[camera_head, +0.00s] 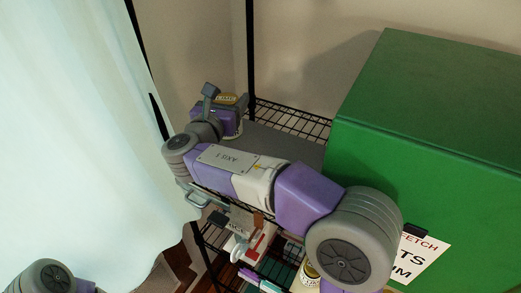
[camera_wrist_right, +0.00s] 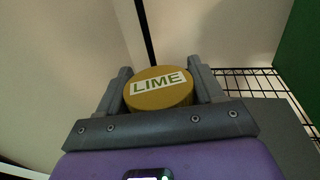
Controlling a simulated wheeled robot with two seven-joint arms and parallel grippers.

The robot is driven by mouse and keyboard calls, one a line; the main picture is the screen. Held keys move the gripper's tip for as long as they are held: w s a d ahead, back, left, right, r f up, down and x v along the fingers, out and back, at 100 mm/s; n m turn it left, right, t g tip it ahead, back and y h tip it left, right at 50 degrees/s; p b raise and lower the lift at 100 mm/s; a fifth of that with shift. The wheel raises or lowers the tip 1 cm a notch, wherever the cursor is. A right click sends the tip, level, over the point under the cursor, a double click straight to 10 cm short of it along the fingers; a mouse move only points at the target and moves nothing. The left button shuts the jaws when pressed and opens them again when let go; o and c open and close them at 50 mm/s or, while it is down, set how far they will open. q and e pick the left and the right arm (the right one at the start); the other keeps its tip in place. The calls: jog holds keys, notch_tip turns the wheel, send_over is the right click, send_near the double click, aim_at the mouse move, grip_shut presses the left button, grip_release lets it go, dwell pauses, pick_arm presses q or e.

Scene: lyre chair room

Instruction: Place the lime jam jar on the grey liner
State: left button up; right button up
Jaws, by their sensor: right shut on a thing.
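The lime jam jar has a yellow-gold lid with a LIME label (camera_wrist_right: 158,88). It sits between the two fingers of my right gripper (camera_wrist_right: 160,90), which is shut on it. In the head view the jar's lid (camera_head: 227,99) shows just beyond my right gripper (camera_head: 225,101), and the gripper hides much of the jar. The grey liner (camera_head: 297,148) lies on the wire shelf, partly hidden by my right arm. In the wrist view the liner (camera_wrist_right: 283,128) is right of the gripper. I cannot tell the jar's height over the shelf. My left gripper is not in view.
A large green box (camera_head: 430,110) stands right of the liner. Bare wire shelf (camera_head: 290,120) shows behind the liner, with a black post (camera_head: 250,50) at the back. A pale curtain (camera_head: 80,130) hangs at the left. Lower down are several small items, including a red-and-white box (camera_head: 257,240).

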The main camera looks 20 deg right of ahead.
jog(key=f, duration=0.2)
jog(key=s+f, duration=0.1)
jog(key=f, duration=0.1)
jog(key=shift+s+a+f, duration=0.1)
jog(key=shift+s, duration=0.1)
notch_tip(320, 180, down, 4)
jog(key=shift+w+b, duration=0.15)
jog(key=shift+b, duration=0.15)
jog(key=shift+f, duration=0.4)
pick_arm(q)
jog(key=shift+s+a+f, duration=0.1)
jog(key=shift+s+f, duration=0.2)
pick_arm(e)
jog(key=shift+f, duration=0.2)
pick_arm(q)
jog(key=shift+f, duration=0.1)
pick_arm(e)
jog(key=o, duration=1.4)
